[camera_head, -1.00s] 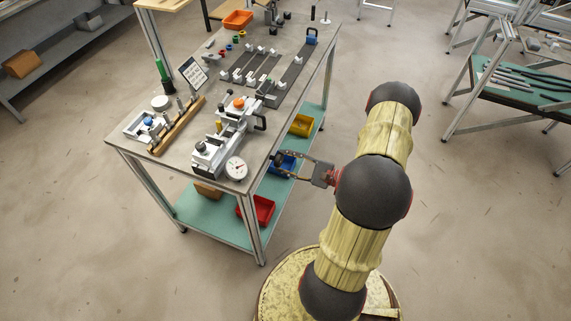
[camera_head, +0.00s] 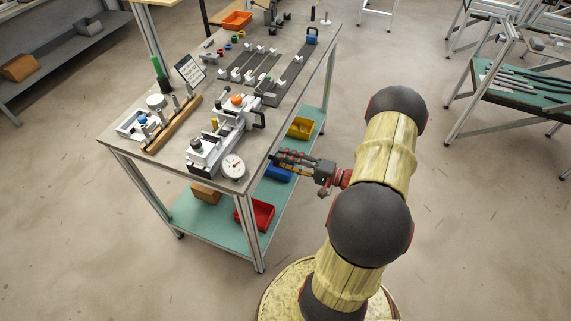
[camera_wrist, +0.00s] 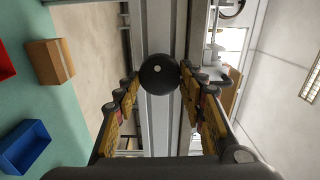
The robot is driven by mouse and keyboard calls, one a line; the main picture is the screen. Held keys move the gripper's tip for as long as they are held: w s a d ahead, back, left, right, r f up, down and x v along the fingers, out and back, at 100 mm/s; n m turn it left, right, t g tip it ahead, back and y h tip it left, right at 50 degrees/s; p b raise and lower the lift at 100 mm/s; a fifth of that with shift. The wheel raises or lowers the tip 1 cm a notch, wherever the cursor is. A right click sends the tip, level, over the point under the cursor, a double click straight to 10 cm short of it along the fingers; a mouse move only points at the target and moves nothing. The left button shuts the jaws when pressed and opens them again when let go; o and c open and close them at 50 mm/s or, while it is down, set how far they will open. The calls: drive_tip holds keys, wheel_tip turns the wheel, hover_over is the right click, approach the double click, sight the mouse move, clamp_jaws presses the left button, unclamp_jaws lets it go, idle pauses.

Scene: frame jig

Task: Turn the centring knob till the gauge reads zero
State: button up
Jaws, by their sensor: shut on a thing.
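The centring knob (camera_wrist: 158,73), round and black with a pale centre spot, faces me in the wrist view, in front of a grey metal upright. My gripper (camera_wrist: 160,80) has one finger on each side of it, and is shut on it. In the head view my gripper (camera_head: 275,157) reaches left to the right edge of the bench, and its fingers hide the knob. The gauge (camera_head: 233,166) is a round white dial with a red needle at the near end of the metal jig (camera_head: 205,150). The dial is too small to read.
The bench top (camera_head: 172,162) also holds a wooden strip with pegs (camera_head: 172,128) and several rail fixtures. On the lower shelf are a red bin (camera_head: 259,215), a blue bin (camera_head: 279,174), a yellow bin (camera_head: 301,128) and a cardboard box (camera_head: 206,194). The floor around my arm is clear.

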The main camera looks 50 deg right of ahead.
drive_tip(key=shift+n+b, duration=0.35)
drive_tip(key=shift+n, duration=0.35)
drive_tip(key=o, duration=1.1)
drive_tip(key=shift+o, duration=0.3)
drive_tip(key=v, duration=1.2)
